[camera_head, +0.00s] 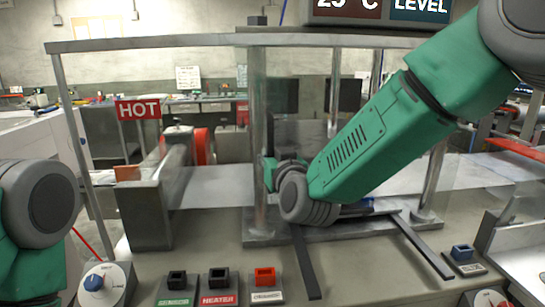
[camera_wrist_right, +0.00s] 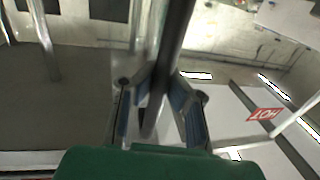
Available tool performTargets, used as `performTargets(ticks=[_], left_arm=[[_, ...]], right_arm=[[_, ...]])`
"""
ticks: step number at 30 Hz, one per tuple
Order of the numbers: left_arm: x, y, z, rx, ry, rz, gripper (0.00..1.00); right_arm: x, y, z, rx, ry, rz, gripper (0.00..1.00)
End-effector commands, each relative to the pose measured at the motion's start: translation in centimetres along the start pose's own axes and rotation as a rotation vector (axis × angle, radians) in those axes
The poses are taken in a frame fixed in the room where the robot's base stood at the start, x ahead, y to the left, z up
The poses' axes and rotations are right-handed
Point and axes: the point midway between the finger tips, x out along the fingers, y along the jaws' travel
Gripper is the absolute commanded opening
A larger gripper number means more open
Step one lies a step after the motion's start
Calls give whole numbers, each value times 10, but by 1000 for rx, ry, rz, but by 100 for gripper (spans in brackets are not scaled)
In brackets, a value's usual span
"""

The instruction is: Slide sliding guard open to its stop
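The sliding guard (camera_head: 210,85) is a clear panel in a metal frame at left centre in the head view. A red HOT sign (camera_head: 138,108) is on its left part and also shows in the wrist view (camera_wrist_right: 265,114). My right gripper (camera_wrist_right: 162,85) is at an upright bar (camera_wrist_right: 172,55) by the guard's right edge. The bar runs between its two fingers. The fingertips look close to the bar, but contact is unclear. In the head view my right wrist hides the fingers. My left arm shows at the left edge; its gripper is out of view.
Two dark rails (camera_head: 424,247) lie in front of the frame. Metal posts (camera_head: 433,180) stand at right. A sign box (camera_head: 380,10) hangs above.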

Motion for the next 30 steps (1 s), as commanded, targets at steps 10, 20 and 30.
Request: performTargets(ticks=[10,20,30], left_arm=[[0,0,0,-1,0,-1,48],[-1,1,2,-1,2,-2,48],[-1,-1,2,-1,3,0,48]], right_arm=[[1,1,1,0,-1,-1,34],[-3,2,1,1,-2,-1,34],[-62,0,2,-3,-5,-2,34]])
